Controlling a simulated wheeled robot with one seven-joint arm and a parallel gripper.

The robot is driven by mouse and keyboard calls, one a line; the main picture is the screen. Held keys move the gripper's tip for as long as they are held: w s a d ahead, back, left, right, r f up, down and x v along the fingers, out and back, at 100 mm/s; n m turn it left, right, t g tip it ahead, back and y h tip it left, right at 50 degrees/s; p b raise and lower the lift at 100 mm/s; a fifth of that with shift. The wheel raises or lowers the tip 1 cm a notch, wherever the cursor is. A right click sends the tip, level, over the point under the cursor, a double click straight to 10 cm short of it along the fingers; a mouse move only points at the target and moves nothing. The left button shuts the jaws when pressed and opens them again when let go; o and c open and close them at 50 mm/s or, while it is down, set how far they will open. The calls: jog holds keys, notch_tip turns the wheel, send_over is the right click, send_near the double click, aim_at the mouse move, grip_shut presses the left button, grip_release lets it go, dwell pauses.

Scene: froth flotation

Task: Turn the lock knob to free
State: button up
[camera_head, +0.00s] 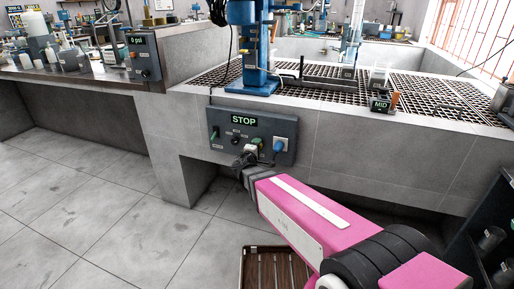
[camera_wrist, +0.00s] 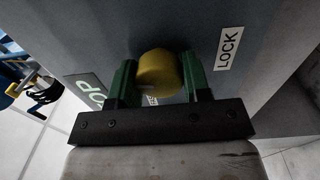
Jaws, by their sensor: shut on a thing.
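The lock knob shows in the wrist view as a round yellow knob (camera_wrist: 158,73) on a grey panel. The green fingers of my gripper (camera_wrist: 160,82) stand on either side of it, shut on it. A label reading LOCK (camera_wrist: 229,48) is to the right of the knob. Another label below the knob is mostly hidden. In the head view my gripper (camera_head: 243,160) reaches the lower middle of the dark control panel (camera_head: 285,128) and hides the knob there. The panel's display (camera_head: 243,119) reads STOP.
A blue plug (camera_head: 279,145) and other small knobs sit on the same panel. A blue machine column (camera_head: 255,60) stands on the grating above. A small unit reading MID (camera_head: 380,104) is to the right. A brown slatted crate (camera_head: 246,262) is on the floor below my arm.

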jog(key=shift+n, duration=0.7)
jog(key=o, duration=0.9)
jog(key=shift+s, duration=0.1)
jog(key=v, duration=1)
jog(key=shift+s+a+f, duration=0.1)
jog(key=shift+s+a, duration=0.05)
jog(key=shift+s, duration=0.15)
